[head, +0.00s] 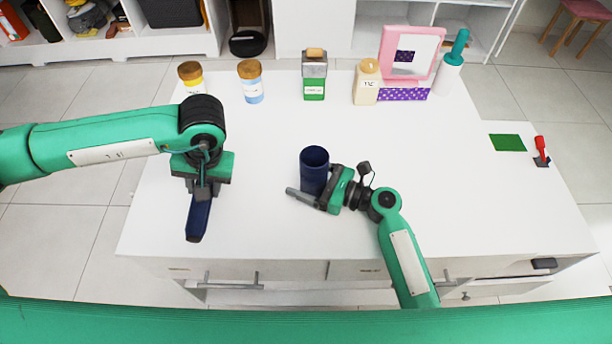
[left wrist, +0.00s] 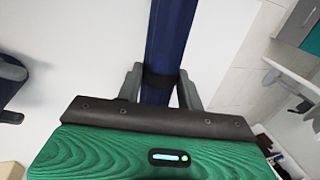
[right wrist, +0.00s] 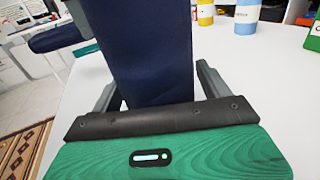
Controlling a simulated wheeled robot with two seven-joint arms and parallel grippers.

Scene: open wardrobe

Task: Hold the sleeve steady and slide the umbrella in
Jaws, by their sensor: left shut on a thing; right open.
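The navy umbrella (head: 197,221), folded, hangs below my left gripper (head: 203,190), which is shut on it. In the left wrist view the umbrella (left wrist: 168,45) passes between both fingers. The navy sleeve (head: 314,172) is an open-topped tube standing upright on the white table, right of the umbrella. My right gripper (head: 318,188) is open around the sleeve, with one finger along its near side. In the right wrist view the sleeve (right wrist: 150,52) stands between the spread fingers; contact is unclear. The umbrella (right wrist: 58,38) shows at upper left there.
Along the table's back stand two jars (head: 191,80) (head: 250,84), a green-labelled container (head: 314,80), a cream bottle (head: 367,84), a pink-framed mirror (head: 408,60) and a brush holder (head: 449,72). A green patch (head: 507,142) and a red item (head: 541,148) lie right. The table between is clear.

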